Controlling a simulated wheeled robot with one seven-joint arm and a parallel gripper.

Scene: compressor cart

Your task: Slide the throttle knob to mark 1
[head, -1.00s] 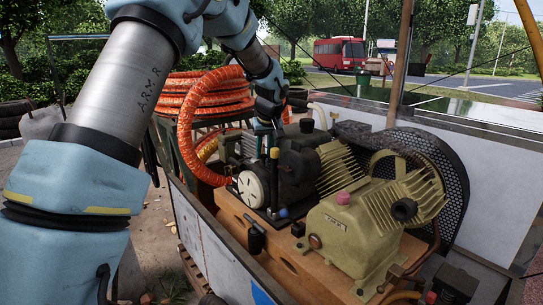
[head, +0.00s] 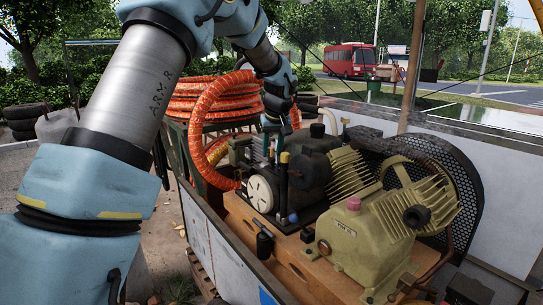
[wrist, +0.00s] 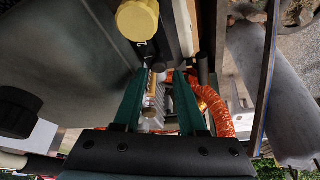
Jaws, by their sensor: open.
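A yellow-capped knob on a dark upright post (head: 284,158) stands at the front of the compressor's dark engine; I take it for the throttle knob. In the wrist view a yellow cap (wrist: 138,18) shows at the top, beyond the left fingertip, with a pale "2" mark just below it. Mark 1 cannot be made out. My gripper (head: 272,140) is just behind and left of the knob in the head view. In the wrist view my gripper (wrist: 156,72) has its two green fingers apart, with no knob between them.
The dark engine (head: 312,165) crowds my gripper. A large orange hose (head: 205,120) loops to the left; it also shows in the wrist view (wrist: 215,110). A beige compressor (head: 352,232) and a black mesh guard (head: 462,190) stand right. A blue ball knob (head: 292,217) sits low in front.

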